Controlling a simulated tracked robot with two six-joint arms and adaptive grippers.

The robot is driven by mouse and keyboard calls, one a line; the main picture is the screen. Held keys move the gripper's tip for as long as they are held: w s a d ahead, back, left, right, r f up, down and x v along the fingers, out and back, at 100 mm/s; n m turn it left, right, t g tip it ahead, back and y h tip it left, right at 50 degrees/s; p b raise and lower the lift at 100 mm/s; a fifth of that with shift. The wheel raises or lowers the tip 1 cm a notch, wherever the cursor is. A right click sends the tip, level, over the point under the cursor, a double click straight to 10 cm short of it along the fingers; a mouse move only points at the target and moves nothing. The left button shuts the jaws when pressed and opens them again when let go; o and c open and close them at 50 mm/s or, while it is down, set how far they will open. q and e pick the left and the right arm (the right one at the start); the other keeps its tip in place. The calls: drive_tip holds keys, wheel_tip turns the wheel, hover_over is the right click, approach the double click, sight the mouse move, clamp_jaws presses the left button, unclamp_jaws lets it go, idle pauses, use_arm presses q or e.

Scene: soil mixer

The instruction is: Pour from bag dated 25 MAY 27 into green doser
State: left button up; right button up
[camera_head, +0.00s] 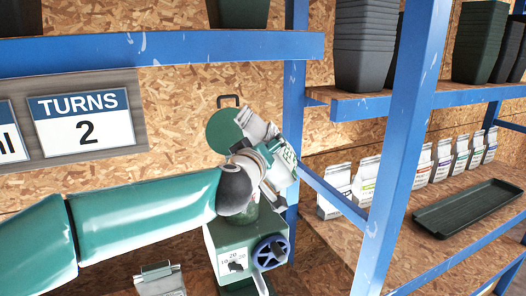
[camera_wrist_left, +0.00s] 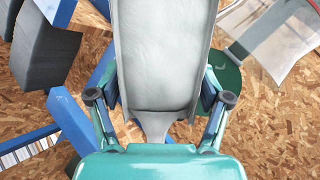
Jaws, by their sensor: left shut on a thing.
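My left arm reaches in from the left in the head view. My left gripper (camera_head: 262,164) is shut on a white and green bag (camera_head: 285,160), held tilted above the green doser (camera_head: 228,248). In the left wrist view the bag (camera_wrist_left: 165,55) sits between the two fingers of the gripper (camera_wrist_left: 158,104). The date on the bag cannot be read. The doser has a blue handwheel (camera_head: 270,252) and a dial on its front. Its round green lid (camera_head: 223,131) stands open behind the bag. The gripper and bag hide most of the doser's opening. My right gripper is not in view.
Several white bags (camera_head: 417,166) stand in a row on the right shelf, behind a dark tray (camera_head: 468,208). A blue post (camera_head: 400,140) rises right of the doser. Stacked dark pots (camera_head: 366,45) stand above. A sign (camera_head: 82,119) reads TURNS 2.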

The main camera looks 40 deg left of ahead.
use_arm(q)
drive_tip(key=shift+f+b, duration=0.45)
drive_tip(key=shift+f, duration=0.05)
drive_tip(key=shift+d, duration=0.1)
idle(0.7)
drive_tip(key=shift+w+d+n+b, duration=0.1)
drive_tip(key=shift+w+n+b, duration=0.05)
drive_tip(key=shift+n+b, duration=0.2)
drive_tip(key=shift+w+d+n, duration=0.15)
drive_tip(key=shift+d+n, duration=0.05)
drive_tip(key=shift+n, duration=0.15)
drive_tip(key=shift+w+d+n+t+b, duration=0.2)
drive_tip(key=shift+d+n+t+b, duration=0.15)
drive_tip(key=shift+n+b, duration=0.4)
idle(0.4)
drive_tip(key=shift+f, duration=0.1)
idle(0.6)
drive_tip(key=shift+w+d+f+n+b, duration=0.15)
drive_tip(key=shift+f+n+b, duration=0.15)
drive_tip(key=shift+f+b, duration=0.6)
drive_tip(key=shift+d+f+n+b, duration=0.1)
drive_tip(key=shift+f+n+b, duration=0.15)
drive_tip(key=shift+f+b, duration=0.6)
drive_tip(key=shift+r+b, duration=0.25)
drive_tip(key=shift+b, duration=0.05)
drive_tip(key=shift+d, duration=0.1)
